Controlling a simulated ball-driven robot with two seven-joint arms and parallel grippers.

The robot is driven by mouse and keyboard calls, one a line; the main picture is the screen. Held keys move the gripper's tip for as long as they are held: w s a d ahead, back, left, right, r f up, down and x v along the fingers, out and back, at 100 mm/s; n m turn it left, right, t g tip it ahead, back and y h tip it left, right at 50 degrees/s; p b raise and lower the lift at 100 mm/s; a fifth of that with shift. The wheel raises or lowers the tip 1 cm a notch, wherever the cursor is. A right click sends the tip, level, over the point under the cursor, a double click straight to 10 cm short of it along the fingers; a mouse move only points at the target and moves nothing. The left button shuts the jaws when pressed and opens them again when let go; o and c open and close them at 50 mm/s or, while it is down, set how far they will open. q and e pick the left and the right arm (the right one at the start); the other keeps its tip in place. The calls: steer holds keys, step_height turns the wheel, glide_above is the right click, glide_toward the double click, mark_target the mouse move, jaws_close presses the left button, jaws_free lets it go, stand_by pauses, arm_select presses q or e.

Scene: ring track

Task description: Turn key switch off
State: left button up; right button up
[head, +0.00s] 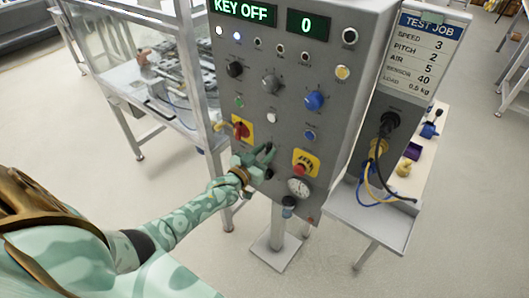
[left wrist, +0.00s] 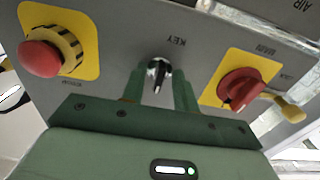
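The grey control panel (head: 288,105) stands in front of me, and its green-lettered display (head: 245,9) reads KEY OFF. In the left wrist view, the key switch (left wrist: 159,73) is a round silver switch with a black lever, under the label KEY. My left gripper (head: 265,157) is at the panel's lower part. In the left wrist view its two green fingers (left wrist: 159,88) stand on either side of the key switch, with a gap between them; no firm grip on the lever shows. In the head view the hand covers much of that spot. My right gripper is in neither view.
A red emergency button (head: 300,169) on a yellow plate and a red main switch (head: 241,130) with a yellow tag flank the key switch closely. A gauge (head: 298,187) sits below. A side shelf (head: 378,218) with cables stands right.

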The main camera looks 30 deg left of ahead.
arm_select(q)
steer(key=shift+s, duration=0.1)
steer(key=shift+s, duration=0.4)
steer(key=s+a+p, duration=0.1)
steer(key=s+p, duration=0.1)
steer(key=s, duration=1.3)
steer(key=shift+s+a, duration=0.15)
steer(key=shift+s, duration=0.05)
steer(key=s+f+m+g+y+b, duration=0.1)
steer(key=s+f+g, duration=0.5)
steer(key=f, duration=0.7)
steer(key=s+f+m+g+y+b, duration=0.1)
steer(key=s+f+g, duration=0.3)
steer(key=s+f, duration=0.7)
steer(key=s+d+f+g+b, duration=0.2)
steer(key=s+d+f, duration=0.3)
steer(key=s+f, duration=0.3)
steer(key=s+d+f+m+g+b, duration=0.1)
steer(key=s+d+f+g+b, duration=0.2)
steer(key=s+f, duration=0.6)
steer(key=shift+s+d+f+g+h, duration=0.15)
steer(key=shift+s+d+g+h, duration=0.25)
steer(key=shift+s+d+g, duration=0.65)
